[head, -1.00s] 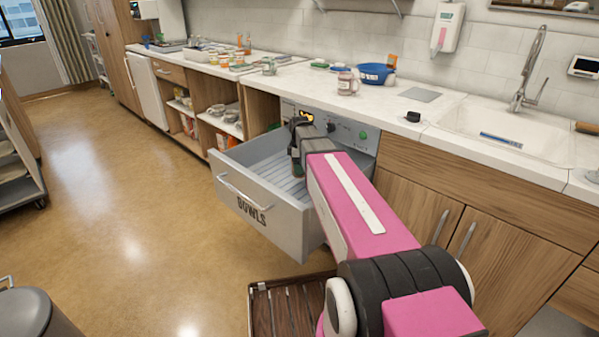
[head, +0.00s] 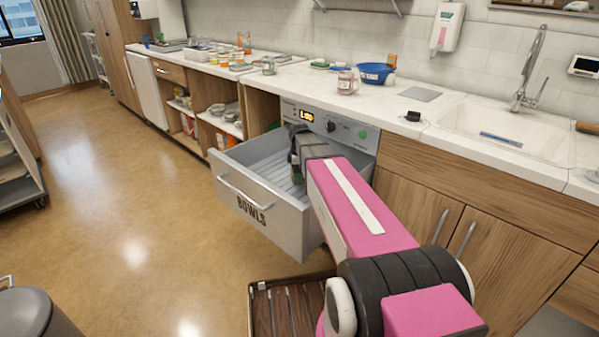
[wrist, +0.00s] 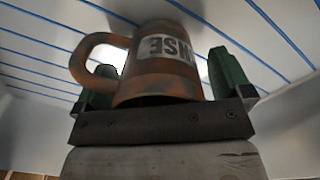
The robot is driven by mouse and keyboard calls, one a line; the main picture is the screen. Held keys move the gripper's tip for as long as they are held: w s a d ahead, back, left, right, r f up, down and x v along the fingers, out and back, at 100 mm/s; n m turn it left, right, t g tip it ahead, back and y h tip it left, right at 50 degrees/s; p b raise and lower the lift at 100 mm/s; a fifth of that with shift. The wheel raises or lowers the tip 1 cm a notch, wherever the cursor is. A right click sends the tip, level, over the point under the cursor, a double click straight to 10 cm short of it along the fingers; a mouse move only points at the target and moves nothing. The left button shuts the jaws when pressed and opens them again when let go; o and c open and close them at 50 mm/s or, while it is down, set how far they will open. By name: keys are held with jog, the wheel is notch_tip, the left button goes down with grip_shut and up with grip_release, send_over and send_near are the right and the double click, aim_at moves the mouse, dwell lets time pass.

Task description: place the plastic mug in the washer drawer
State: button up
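The plastic mug (wrist: 160,75), rusty orange-brown with a pale label, shows in the wrist view between my green gripper fingers, its handle to the left. My gripper (wrist: 168,85) appears shut on it, with a small bright gap visible beside the right finger. In the head view my gripper (head: 297,168) is down inside the open washer drawer (head: 232,196), marked BOWLS, and my arm hides the mug. The drawer's pale floor with blue lines (wrist: 40,45) lies behind the mug; I cannot tell if they touch.
The washer front (head: 345,132) rises behind the drawer. The counter above holds a pinkish jar (head: 347,82), a blue bowl (head: 374,74) and a sink (head: 500,130). A slatted wooden rack (head: 285,310) is low in front.

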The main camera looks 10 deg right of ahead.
notch_tip(320, 180, up, 12)
jog(key=shift+r, duration=0.15)
dwell(0.5)
jog(key=shift+s, duration=0.1)
dwell(1.1)
